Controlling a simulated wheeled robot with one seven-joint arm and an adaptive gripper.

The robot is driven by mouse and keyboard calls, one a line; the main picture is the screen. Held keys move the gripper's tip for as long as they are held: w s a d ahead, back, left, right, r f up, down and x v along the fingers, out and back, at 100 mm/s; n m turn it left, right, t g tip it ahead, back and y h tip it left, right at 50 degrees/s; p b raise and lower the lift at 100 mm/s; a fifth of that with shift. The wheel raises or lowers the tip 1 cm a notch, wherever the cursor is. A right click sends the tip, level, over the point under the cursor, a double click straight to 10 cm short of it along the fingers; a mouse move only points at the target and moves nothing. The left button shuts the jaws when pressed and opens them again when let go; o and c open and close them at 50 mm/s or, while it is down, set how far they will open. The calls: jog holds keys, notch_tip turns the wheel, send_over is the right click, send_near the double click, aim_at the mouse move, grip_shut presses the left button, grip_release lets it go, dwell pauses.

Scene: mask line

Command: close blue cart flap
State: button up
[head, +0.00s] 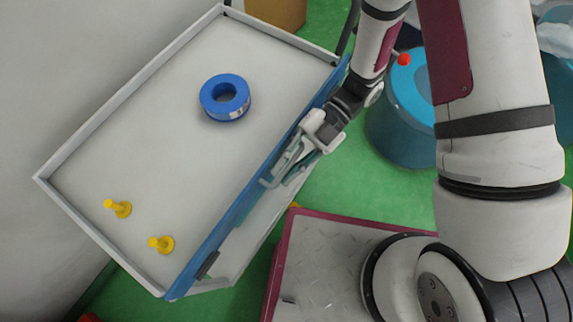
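The cart (140,84) has a pale, shallow tray top with raised white walls. Its blue flap (222,228) runs along the tray's right side and shows as a narrow strip, roughly upright. I cannot tell whether it is fully shut. A dark latch or handle (207,265) sits near the flap's lower end. My gripper (276,182) is on the outer side of the flap, close to its middle. Its fingers look apart with nothing between them. I cannot tell whether it touches the flap, part of which is hidden behind the gripper.
A blue tape roll (239,108) and two yellow pegs (122,209) (165,245) lie in the tray. A blue bin (396,142) stands to the right on the green floor (345,195). A cardboard box (277,12) is behind the cart. A wall is at left.

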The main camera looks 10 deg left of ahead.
dwell(0.3)
jog(key=v, duration=1.2)
jog(key=s+d+r+n+t+h, duration=0.1)
jog(key=d+r+n+t+h, duration=0.2)
jog(key=r+n, duration=0.55)
jog(key=s+d+r+n+t+h, duration=0.1)
jog(key=d+r+n+t, duration=0.3)
jog(key=r+n, duration=0.45)
jog(key=s+d+r+n+t+h, duration=0.4)
jog(key=d+n, duration=0.7)
jog(key=n, duration=0.8)
jog(key=shift+s+r+t, duration=1.2)
jog(key=shift+r+t, duration=1.2)
jog(key=shift+r, duration=0.2)
